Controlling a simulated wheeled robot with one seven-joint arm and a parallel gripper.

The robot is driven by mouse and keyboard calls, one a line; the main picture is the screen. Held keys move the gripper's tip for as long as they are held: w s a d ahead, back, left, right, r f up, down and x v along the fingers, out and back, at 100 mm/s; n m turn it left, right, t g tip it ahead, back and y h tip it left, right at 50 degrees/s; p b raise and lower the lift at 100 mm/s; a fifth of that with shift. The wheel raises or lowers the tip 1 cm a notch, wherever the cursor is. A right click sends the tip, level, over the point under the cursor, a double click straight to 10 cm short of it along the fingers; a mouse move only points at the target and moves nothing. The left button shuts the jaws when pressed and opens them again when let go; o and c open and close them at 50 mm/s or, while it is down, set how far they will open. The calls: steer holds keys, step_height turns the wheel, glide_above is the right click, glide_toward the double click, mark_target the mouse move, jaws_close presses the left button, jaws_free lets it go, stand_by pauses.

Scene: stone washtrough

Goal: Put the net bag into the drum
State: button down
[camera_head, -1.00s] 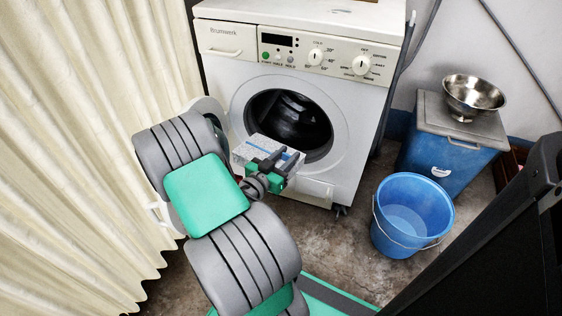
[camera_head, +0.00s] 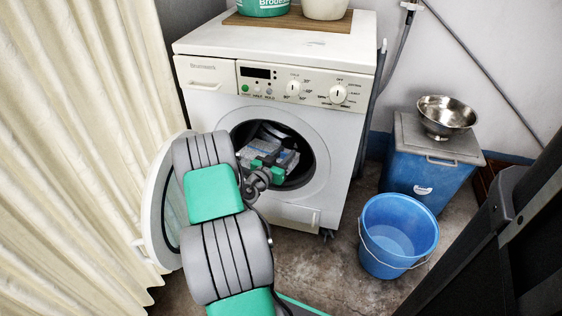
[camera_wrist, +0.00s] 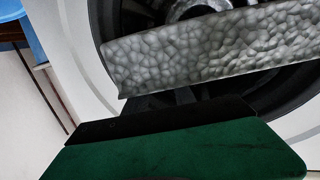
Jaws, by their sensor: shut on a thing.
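The net bag (camera_head: 256,151) is a pale grey, flat bundle with a bluish stripe. It is at the washing machine's round opening, in front of or just inside the dark drum (camera_head: 272,128). My gripper (camera_head: 274,163), green and black, is shut on it. In the wrist view the bag (camera_wrist: 215,48) is a bumpy grey slab beyond a green and black finger. Behind it show the drum (camera_wrist: 147,14) and the pale ring around the opening. How deep the bag sits is hard to tell, and my gripper hides part of it.
The washing machine's door (camera_head: 158,222) stands open on the left, beside my arm and the cream curtain (camera_head: 75,150). A blue bucket (camera_head: 385,262) stands on the floor to the right. Behind it, a blue bin (camera_head: 425,180) carries a steel bowl (camera_head: 447,113).

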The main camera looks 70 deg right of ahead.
steer(key=w+d+f+b, duration=0.2)
steer(key=d+b, duration=0.1)
steer(key=d, duration=0.8)
steer(key=w+d+f+b, duration=0.1)
steer(key=d+f+b, duration=0.1)
steer(key=d, duration=1)
steer(key=shift+w+d+b, duration=0.15)
steer(key=shift+w+b, duration=0.2)
steer(key=shift+b, duration=0.55)
steer(key=c, duration=0.9)
jaws_free()
steer(key=shift+c, duration=0.2)
steer(key=a+p, duration=0.3)
steer(key=a, duration=0.5)
steer(key=shift+w+r+p, duration=0.3)
steer(key=shift+w+r, duration=0.05)
steer(key=shift+r, duration=0.05)
